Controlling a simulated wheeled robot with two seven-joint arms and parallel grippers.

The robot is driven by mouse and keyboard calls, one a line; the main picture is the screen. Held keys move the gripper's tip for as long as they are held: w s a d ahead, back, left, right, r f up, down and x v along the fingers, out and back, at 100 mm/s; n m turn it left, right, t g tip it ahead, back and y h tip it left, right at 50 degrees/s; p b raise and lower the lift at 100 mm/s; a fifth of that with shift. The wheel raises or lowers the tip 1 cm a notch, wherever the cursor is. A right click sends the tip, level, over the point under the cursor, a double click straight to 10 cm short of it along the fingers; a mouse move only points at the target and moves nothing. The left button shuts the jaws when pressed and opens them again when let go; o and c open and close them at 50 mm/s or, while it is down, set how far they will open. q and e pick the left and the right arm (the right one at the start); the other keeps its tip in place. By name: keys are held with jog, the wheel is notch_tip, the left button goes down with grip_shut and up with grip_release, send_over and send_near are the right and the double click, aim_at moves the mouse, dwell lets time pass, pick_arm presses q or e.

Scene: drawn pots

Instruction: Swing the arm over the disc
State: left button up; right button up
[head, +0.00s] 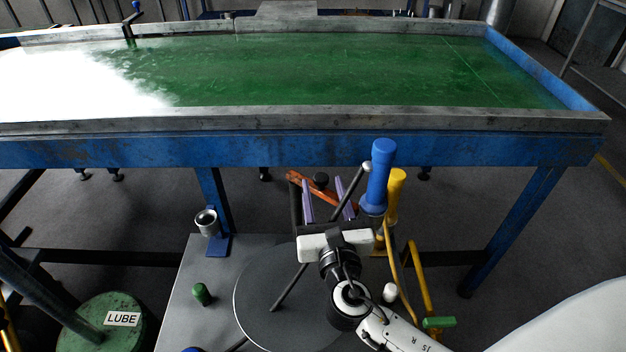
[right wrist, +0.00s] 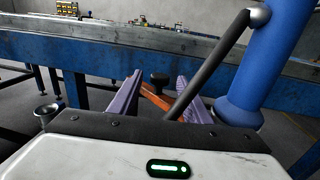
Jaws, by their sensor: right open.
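A flat grey disc (head: 262,312) lies on a grey bench top, partly hidden by my right arm. An orange-brown bar (head: 339,199) with a black knob (head: 321,179) lies just beyond my right gripper (head: 330,196). The gripper is open, with its purple fingers apart. In the right wrist view, the bar (right wrist: 155,98) and knob (right wrist: 160,78) show between the fingers; I cannot tell their distance. A thin dark rod (head: 350,188) slants down-left from a ball beside a blue post (head: 378,180). My gripper hides how the rod continues. My left gripper is not in view.
A blue-framed table (head: 290,150) with a green top stands behind. A yellow post (head: 396,192) and yellow rails stand close right of the gripper. A small metal cup (head: 206,221), a green knob (head: 201,294) and a green LUBE drum (head: 100,325) are left.

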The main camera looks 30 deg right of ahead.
jog(key=shift+w+d, duration=0.25)
jog(key=shift+w, duration=0.4)
jog(key=shift+s, duration=0.1)
grip_shut()
